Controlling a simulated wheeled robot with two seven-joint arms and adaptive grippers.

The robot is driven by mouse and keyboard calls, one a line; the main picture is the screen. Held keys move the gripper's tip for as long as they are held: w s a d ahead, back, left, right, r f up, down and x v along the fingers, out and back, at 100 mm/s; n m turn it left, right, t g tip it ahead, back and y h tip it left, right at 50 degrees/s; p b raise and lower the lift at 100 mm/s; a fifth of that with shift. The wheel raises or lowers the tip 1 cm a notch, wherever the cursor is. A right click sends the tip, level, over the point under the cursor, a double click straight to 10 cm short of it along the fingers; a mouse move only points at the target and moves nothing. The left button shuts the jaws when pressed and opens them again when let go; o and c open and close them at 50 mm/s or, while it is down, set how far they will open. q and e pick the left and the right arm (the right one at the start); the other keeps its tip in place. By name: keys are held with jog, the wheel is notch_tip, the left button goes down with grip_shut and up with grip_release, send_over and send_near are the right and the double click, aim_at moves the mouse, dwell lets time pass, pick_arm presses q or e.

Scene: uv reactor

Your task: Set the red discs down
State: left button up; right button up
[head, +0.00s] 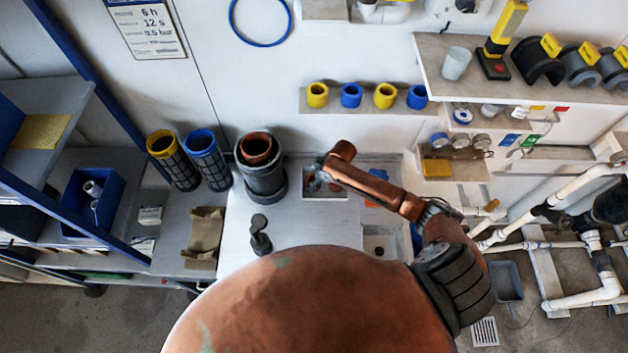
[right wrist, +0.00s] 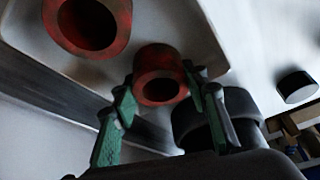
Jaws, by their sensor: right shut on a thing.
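My right gripper (right wrist: 162,82) is shut on a red disc (right wrist: 160,58), a thick ring with a dark hole, between its green fingers in the right wrist view. A larger red disc (right wrist: 112,38) with a dark opening is at the top left of that view, apart from the fingers. In the head view my right gripper (head: 314,179) is over the bench, right of a dark grey round vessel (head: 264,185). A reddish-brown ring (head: 256,143) shows inside the vessel's mouth. The held disc is not clear in the head view. My left gripper is not in view.
A yellow-rimmed basket (head: 175,168) and a blue-rimmed basket (head: 211,166) stand left of the vessel. A black knobbed tool (head: 260,240) stands on the bench in front of it. A shelf of yellow and blue cups (head: 351,95) is behind. Pipes (head: 545,210) are at right.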

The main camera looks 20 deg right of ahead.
jog(key=shift+f, duration=0.2)
jog(key=o, duration=1.1)
jog(key=shift+o, duration=0.2)
jog(key=v, duration=1.2)
jog(key=shift+r, duration=0.2)
